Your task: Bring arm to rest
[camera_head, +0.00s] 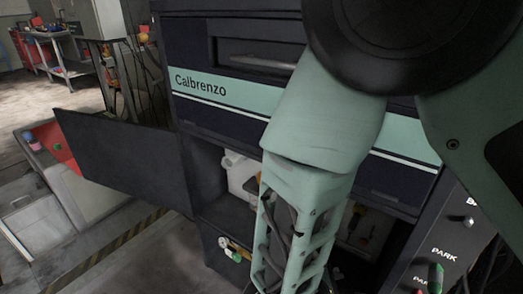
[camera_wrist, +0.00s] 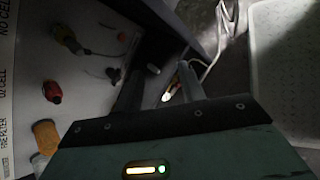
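My arm (camera_head: 318,120), pale green with a dark round joint, fills the centre and right of the head view and reaches down past the cabinet front. My gripper (camera_wrist: 158,72) is out of sight in the head view. In the wrist view its two dark fingers stand apart with a gap between them, and I see nothing held. A thin pale cable or rod shows near the right finger, but I cannot tell whether they touch.
The dark Calbrenzo cabinet (camera_head: 236,128) stands close behind my arm. Its door (camera_head: 125,160) hangs open at left. A white container (camera_head: 240,175) sits inside. A labelled board (camera_wrist: 22,70) with small coloured parts (camera_wrist: 53,92) lies left of my gripper. A pale panel (camera_wrist: 288,60) is at right.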

